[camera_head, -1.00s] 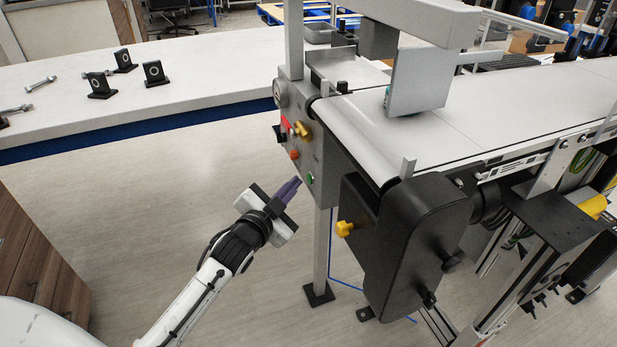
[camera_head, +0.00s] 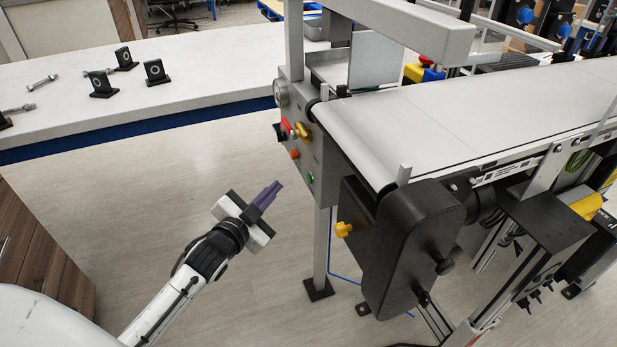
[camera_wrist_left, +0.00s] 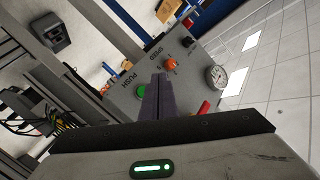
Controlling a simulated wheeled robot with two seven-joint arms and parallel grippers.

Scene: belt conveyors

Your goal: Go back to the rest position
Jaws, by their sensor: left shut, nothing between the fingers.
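My left gripper (camera_head: 268,194) is shut and empty, with its purple fingers together. It is in the air over the floor, left of the conveyor's control box (camera_head: 303,140) and apart from it. In the left wrist view the shut fingers (camera_wrist_left: 157,98) point toward the control box face, which carries a green button (camera_wrist_left: 141,91), an orange knob (camera_wrist_left: 171,61), a red switch (camera_wrist_left: 204,108) and a round gauge (camera_wrist_left: 216,76). My right gripper does not show.
The belt conveyor (camera_head: 430,115) fills the right side, with a black motor housing (camera_head: 410,245) and a yellow knob (camera_head: 343,230) at its near end. A white table (camera_head: 190,75) with black brackets (camera_head: 155,72) and bolts stands behind. The floor (camera_head: 150,185) between is clear.

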